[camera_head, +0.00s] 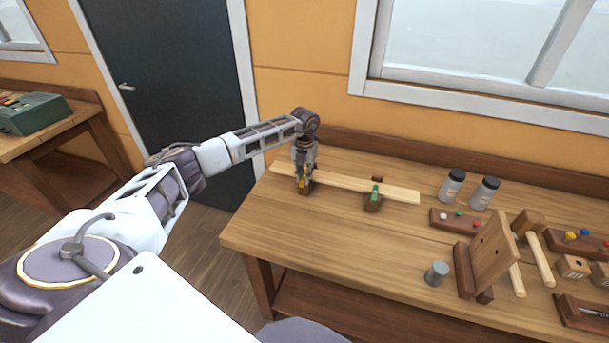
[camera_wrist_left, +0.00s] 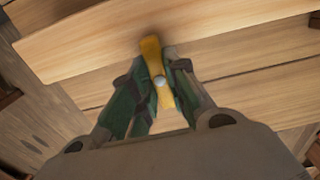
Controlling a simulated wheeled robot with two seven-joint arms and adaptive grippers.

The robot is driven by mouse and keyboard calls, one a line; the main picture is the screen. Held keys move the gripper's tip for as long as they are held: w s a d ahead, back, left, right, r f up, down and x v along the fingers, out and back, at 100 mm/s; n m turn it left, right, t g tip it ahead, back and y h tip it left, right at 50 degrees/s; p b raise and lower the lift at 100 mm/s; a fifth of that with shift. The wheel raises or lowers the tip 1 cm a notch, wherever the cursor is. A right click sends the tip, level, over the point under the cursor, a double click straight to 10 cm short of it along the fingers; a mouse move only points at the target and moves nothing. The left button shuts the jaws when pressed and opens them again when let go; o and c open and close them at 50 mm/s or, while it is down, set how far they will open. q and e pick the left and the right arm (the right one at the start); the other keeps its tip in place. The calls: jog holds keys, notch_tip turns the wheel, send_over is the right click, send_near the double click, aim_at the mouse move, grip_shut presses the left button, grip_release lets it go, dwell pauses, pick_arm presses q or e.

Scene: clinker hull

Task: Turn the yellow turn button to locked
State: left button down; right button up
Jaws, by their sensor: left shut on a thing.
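The yellow turn button (camera_wrist_left: 151,58) shows in the left wrist view, with a pale round pivot at its middle. One end of it lies over the pale plank (camera_wrist_left: 95,38). My left gripper (camera_wrist_left: 158,88) is shut on the button, with a green-padded finger on each side of it. In the head view my left gripper (camera_head: 304,182) points down at the left part of the plank (camera_head: 340,181) and mostly hides the yellow button. A green turn button (camera_head: 375,192) sits on a dark block farther right along the plank. My right gripper is not in view.
The workbench (camera_head: 290,235) is clear in front of the plank. To the right are two lidded jars (camera_head: 452,186), a dark block with coloured pegs (camera_head: 456,219), a grey cylinder (camera_head: 437,273), an upright board (camera_head: 493,253) and a mallet (camera_head: 534,246).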

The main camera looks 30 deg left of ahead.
pick_arm(q)
jog(key=c, duration=1.4)
grip_release()
jog(key=shift+r, duration=6)
